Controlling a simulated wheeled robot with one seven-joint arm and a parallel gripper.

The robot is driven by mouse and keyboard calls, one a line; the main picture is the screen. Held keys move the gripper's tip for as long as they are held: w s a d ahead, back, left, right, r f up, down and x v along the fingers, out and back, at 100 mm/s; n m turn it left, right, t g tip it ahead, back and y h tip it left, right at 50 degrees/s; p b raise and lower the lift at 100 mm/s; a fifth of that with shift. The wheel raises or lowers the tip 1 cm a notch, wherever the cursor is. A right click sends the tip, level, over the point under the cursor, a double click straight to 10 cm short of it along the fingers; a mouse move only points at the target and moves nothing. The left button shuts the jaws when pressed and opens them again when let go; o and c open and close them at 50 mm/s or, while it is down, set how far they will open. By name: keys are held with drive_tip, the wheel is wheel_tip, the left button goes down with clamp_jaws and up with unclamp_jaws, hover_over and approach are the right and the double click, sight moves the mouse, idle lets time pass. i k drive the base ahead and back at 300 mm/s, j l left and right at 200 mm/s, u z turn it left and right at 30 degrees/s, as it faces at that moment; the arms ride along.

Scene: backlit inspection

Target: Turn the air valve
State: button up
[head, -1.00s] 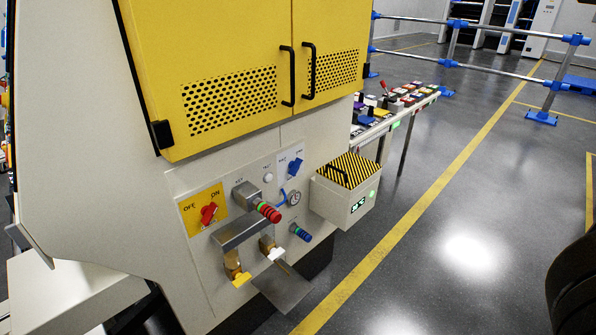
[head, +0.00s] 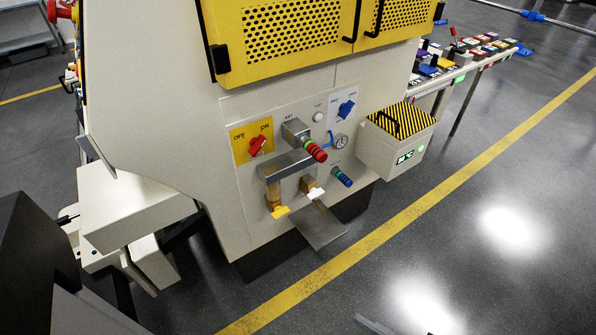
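The machine's control panel (head: 240,205) faces me at an angle in the head view. Low on it are two brass fittings, one with a yellow handle (head: 279,212) and one with a white handle (head: 315,193). A red rotary switch (head: 257,146) sits on a yellow OFF/ON plate, and a blue selector knob (head: 347,109) is at the upper right. A round gauge (head: 341,142) with a blue piece beside it is below that knob. I cannot read a label that tells which one is the air valve. My gripper does not show.
A ringed red-and-green plug (head: 316,151) and a ringed blue one (head: 343,178) stick out of the panel. A grey metal plate (head: 319,228) juts out below. A striped-lid box (head: 393,151) is at the right.

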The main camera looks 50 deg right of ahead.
sight(345, 109)
drive_tip(key=k+l+z, duration=0.2)
drive_tip(key=l, duration=0.25)
drive_tip(key=l+z, duration=0.15)
drive_tip(key=l, duration=0.35)
drive_tip(key=k+l+z, duration=0.2)
drive_tip(key=l, duration=0.3)
drive_tip(key=i, duration=0.1)
